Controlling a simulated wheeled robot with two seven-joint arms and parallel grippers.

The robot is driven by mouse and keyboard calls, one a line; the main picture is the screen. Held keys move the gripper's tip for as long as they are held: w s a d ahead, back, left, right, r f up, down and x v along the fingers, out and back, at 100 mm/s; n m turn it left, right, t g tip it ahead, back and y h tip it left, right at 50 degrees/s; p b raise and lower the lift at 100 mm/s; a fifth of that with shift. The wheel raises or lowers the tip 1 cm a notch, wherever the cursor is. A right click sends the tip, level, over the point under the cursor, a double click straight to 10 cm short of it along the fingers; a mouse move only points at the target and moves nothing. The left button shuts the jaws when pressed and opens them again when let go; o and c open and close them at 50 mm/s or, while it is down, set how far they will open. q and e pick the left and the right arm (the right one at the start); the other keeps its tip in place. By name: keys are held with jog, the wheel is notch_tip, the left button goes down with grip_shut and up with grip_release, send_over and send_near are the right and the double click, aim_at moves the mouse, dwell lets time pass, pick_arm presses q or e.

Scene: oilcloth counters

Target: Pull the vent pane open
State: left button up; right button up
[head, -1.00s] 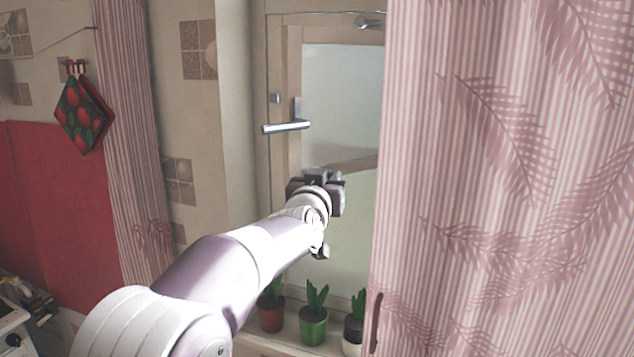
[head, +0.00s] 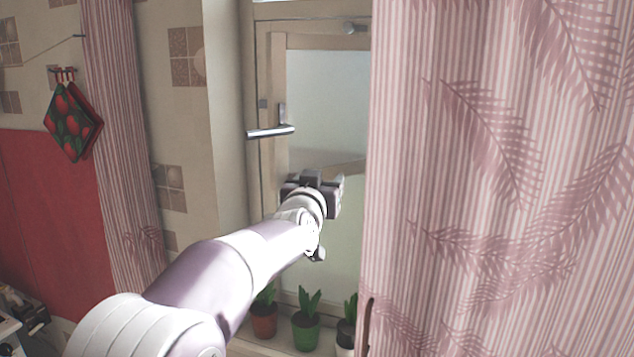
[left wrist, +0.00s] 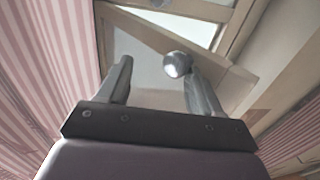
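The window's upper glass pane (head: 325,95), which I take for the vent pane, sits in a beige frame behind my left gripper (head: 312,180). A metal lever handle (head: 270,132) is on the left side of the frame. In the left wrist view, the left gripper (left wrist: 155,68) is open, its two fingers apart. A round shiny knob (left wrist: 177,65) shows by the tip of the right-hand finger; I cannot tell whether they touch. Beyond the fingers are pale glass (left wrist: 150,75) and a beige frame. My right gripper is not in view.
A pink striped curtain (head: 490,180) covers the window's right side. Another striped curtain (head: 120,130) hangs at left. Potted plants (head: 306,325) stand on the sill below my arm. Red-patterned cloths (head: 72,120) hang on the left wall.

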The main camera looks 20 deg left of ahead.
pick_arm(q)
jog(key=shift+d+f, duration=0.15)
jog(key=shift+f, duration=0.25)
jog(key=s+d+b, duration=0.1)
jog(key=s+b, duration=0.2)
jog(key=s, duration=0.9)
jog(key=shift+s+r, duration=0.25)
jog(key=shift+s, duration=0.15)
